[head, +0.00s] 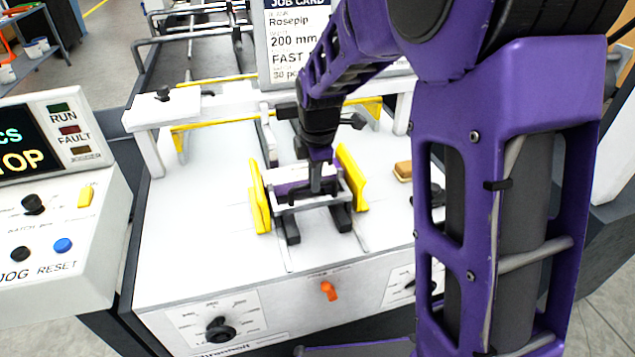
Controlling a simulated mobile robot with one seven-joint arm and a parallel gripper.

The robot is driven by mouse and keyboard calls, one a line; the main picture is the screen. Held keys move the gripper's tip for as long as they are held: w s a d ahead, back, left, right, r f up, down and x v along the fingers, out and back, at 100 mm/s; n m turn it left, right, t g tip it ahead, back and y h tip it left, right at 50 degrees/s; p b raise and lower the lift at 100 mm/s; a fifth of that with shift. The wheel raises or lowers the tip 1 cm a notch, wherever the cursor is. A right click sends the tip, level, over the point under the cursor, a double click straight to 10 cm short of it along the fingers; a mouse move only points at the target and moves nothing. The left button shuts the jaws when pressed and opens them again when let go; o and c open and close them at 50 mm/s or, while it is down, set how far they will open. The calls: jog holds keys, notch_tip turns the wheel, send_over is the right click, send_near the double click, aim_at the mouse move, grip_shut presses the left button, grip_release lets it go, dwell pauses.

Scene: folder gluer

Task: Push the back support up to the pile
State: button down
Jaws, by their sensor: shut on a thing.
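The back support (289,206) is a pale grey crossbar on black feet, standing on the white machine top between two yellow side guides. The pile (293,187) seems to be the low purple stack just behind the bar, between the guides; my arm and gripper partly hide it. I cannot tell whether bar and pile touch. My gripper (317,186) points down at the middle of the back support and is shut on it, at what looks like its upright part. The fingertips are small and partly hidden here.
The yellow guides (258,196) (351,178) stand close on either side of my gripper. A white gantry (205,109) crosses behind. An orange knob (328,290) is on the front panel. The table top left of the guides is clear.

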jog(key=shift+w+a+r, duration=0.1)
jog(key=shift+w+a, duration=0.1)
jog(key=shift+w, duration=0.55)
jog(key=c, duration=0.8)
grip_release()
jog(key=shift+c, duration=0.2)
jog(key=s+r+p, duration=0.1)
jog(key=r, duration=0.7)
jog(key=s+r+p, duration=0.1)
jog(key=s+r, duration=0.1)
jog(key=r, duration=0.7)
jog(key=shift+s+d, duration=0.25)
jog(key=shift+d, duration=0.15)
